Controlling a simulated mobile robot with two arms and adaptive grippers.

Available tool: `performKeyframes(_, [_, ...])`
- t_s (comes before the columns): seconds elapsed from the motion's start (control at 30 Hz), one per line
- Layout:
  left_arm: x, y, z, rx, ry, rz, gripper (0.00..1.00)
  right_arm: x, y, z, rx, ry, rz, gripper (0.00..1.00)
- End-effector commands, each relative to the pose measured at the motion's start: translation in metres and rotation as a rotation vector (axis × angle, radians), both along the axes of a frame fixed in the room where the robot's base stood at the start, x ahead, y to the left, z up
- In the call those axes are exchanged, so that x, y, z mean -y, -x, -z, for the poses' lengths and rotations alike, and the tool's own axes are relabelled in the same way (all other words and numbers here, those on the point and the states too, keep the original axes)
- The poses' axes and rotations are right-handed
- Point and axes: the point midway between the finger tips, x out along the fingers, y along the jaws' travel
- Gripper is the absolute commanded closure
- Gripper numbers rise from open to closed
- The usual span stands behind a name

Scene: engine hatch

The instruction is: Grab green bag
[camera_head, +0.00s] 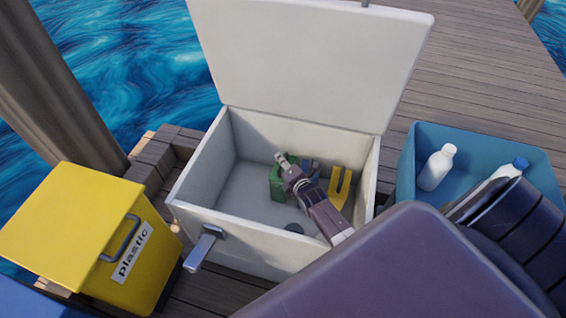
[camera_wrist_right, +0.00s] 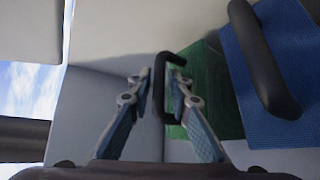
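The green bag (camera_head: 275,184) stands inside the open white box, towards its back. In the right wrist view the green bag (camera_wrist_right: 212,85) has a black handle (camera_wrist_right: 160,95). My right gripper (camera_head: 282,160) reaches down into the box, at the green bag. In the right wrist view the fingers of my right gripper (camera_wrist_right: 159,75) are apart, one on each side of the handle, with a gap visible. My right arm partly hides the bags. My left gripper is not in view.
Beside the green bag are a blue bag (camera_wrist_right: 275,80) with a black handle and a yellow object (camera_head: 340,190). The white box (camera_head: 240,230) has walls all round and a raised lid (camera_head: 310,60). A yellow plastic bin (camera_head: 70,220) and a blue crate (camera_head: 405,175) with bottles flank it.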

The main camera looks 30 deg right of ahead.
Motion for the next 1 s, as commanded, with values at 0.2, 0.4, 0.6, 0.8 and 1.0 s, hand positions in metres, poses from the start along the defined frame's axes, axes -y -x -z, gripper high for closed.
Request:
performKeyframes(0.2, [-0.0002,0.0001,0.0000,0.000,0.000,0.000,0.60,0.0001,-0.0001,-0.0003,0.000,0.000,0.000,0.86])
performKeyframes(0.4, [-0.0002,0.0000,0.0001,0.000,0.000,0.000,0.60,0.0002,0.0000,-0.0003,0.000,0.000,0.000,1.00])
performKeyframes(0.6, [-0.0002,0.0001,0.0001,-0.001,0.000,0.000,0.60,0.0002,0.0000,-0.0003,0.000,0.000,0.000,1.00])
performKeyframes(0.8, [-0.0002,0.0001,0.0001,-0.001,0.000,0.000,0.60,0.0004,-0.0014,-0.0026,0.005,0.001,0.000,1.00])
performKeyframes(1.0, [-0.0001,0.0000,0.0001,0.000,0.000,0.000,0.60,0.0003,-0.0013,-0.0026,0.005,0.001,0.000,1.00])
